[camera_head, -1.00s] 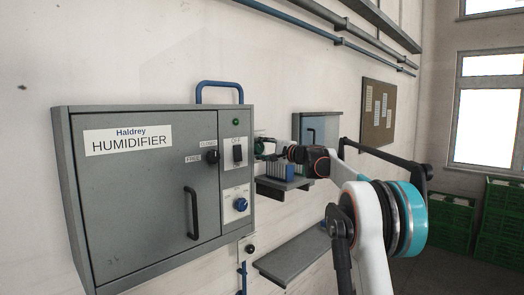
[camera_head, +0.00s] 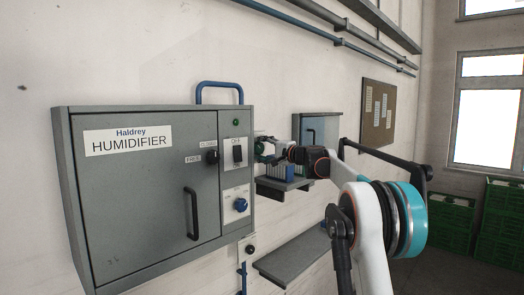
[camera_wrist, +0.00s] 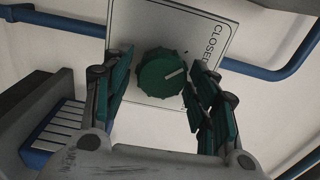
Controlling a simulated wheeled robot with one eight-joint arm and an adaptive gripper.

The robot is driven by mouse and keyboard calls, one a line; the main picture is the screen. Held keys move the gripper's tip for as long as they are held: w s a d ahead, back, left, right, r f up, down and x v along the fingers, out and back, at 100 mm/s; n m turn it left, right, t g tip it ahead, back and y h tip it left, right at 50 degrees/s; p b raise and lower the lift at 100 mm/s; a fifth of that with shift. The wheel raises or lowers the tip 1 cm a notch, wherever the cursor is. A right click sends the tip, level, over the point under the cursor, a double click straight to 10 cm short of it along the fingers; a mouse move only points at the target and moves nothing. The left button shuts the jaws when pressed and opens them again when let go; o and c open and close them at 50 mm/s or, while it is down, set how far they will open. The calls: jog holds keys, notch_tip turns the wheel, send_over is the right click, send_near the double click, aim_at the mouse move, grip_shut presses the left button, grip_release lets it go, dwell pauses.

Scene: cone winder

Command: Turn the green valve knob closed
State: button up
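The green valve knob (camera_wrist: 162,74) is round and ribbed, mounted on a white plate (camera_wrist: 188,22) in the wrist view. Its white pointer line points right and slightly up, on the side of the printed word CLOSED. My gripper (camera_wrist: 157,80) is open, with its green-padded fingers on either side of the knob. A gap shows between the left finger and the knob. The right fingers are very near its edge; I cannot tell whether they touch. In the head view my gripper (camera_head: 268,150) is beside the humidifier cabinet, and I cannot tell the knob apart from it there.
The grey humidifier cabinet (camera_head: 140,190) stands left of my gripper, with switches and a black handle. Blue pipes (camera_wrist: 262,73) run behind the knob. A shelf (camera_head: 285,186) is below my gripper, and a small grey cabinet (camera_head: 318,125) hangs just beyond.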

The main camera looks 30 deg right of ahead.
dwell(0.3)
jog(key=v, duration=1.2)
jog(key=shift+a, duration=0.1)
